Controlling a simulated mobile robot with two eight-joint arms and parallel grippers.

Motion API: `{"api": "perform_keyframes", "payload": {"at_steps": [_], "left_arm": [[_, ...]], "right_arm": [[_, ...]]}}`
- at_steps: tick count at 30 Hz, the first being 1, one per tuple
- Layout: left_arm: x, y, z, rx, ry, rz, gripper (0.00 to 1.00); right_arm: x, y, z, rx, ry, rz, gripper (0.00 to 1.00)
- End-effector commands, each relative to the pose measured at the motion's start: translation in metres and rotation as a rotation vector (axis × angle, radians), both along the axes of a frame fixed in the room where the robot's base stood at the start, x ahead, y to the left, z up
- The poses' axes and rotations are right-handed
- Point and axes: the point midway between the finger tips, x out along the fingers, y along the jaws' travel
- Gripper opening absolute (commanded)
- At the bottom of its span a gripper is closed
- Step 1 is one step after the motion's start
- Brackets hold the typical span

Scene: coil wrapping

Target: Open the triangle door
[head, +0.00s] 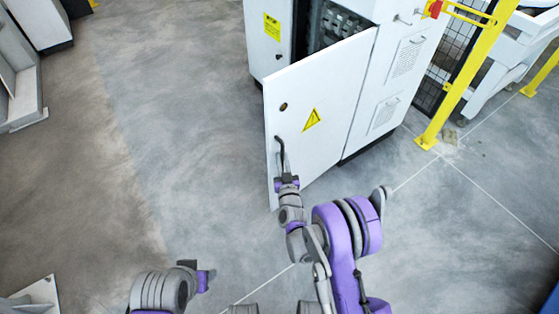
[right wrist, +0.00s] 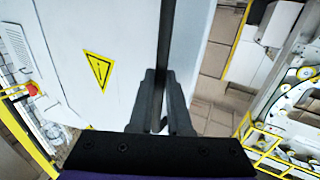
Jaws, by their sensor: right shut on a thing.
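The white cabinet door (head: 335,80) with the yellow warning triangle (head: 312,119) stands partly open in the head view. Its free left edge is swung out from the cabinet, and a dark gap shows behind its top. A black bar handle (head: 280,150) is on the door's left side. My right gripper (head: 285,180) is shut on the handle's lower part. In the right wrist view, the dark handle (right wrist: 165,45) runs between the fingers of the right gripper (right wrist: 160,110), with the triangle (right wrist: 98,70) to the left. My left gripper (head: 204,276) is low in the head view, away from the door; its jaws are unclear.
The cabinet (head: 398,75) shows dark internals (head: 338,25) behind the door. A yellow post (head: 465,75) with mesh fencing stands to its right. The grey floor (head: 190,130) left of the door is clear. A white bracket (head: 38,296) lies at the lower left.

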Motion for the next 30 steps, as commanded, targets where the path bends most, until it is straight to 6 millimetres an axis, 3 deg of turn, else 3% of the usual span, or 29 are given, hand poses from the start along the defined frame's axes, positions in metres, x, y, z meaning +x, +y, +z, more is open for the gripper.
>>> {"api": "perform_keyframes", "payload": {"at_steps": [1,20,21,22,30], "left_arm": [[0.0,0.0,-0.0001,0.0,0.0,0.0,0.5],[0.0001,0.0,-0.0004,0.0,0.0,0.0,0.5],[0.0001,0.0,-0.0004,0.0,0.0,0.0,0.5],[0.0001,0.0,-0.0004,0.0,0.0,0.0,0.5],[0.0001,0.0,-0.0004,0.0,0.0,0.0,0.5]], "right_arm": [[0.0024,-0.008,0.0019,-0.001,-0.007,-0.013,0.0],[0.0031,-0.0104,0.0018,0.001,-0.006,-0.012,0.0],[0.0032,-0.0103,0.0018,0.0,-0.006,-0.012,0.23],[0.0031,-0.0103,0.0018,0.0,-0.006,-0.012,0.28],[0.0022,-0.0079,0.0009,-0.001,-0.004,-0.008,0.28]]}}
